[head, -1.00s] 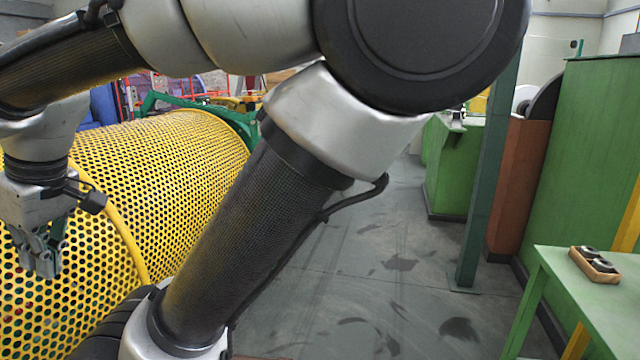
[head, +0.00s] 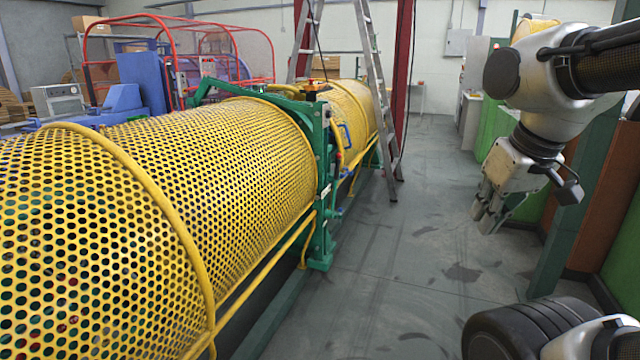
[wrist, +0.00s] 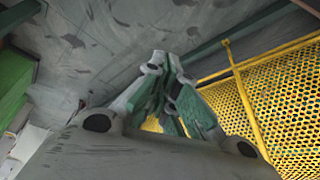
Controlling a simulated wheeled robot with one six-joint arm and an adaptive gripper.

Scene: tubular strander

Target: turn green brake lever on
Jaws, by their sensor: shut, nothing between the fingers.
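The strander's yellow perforated guard (head: 215,165) fills the left and middle of the head view. A green frame (head: 322,165) stands at its far end. A bent green bar (head: 222,84) sticks out over the guard from the top of this frame; I cannot tell for sure whether it is the brake lever. My gripper (head: 487,216) hangs at the right, above the aisle floor, shut and empty, well apart from the green frame. In the wrist view its fingers (wrist: 163,88) point to the floor, with yellow mesh at the right.
A stepladder (head: 375,90) stands beside the far part of the machine. A green post (head: 572,210) and cabinets stand on the right, close to my arm. The grey aisle floor (head: 400,255) is clear. Red tube framing (head: 100,60) is behind the guard.

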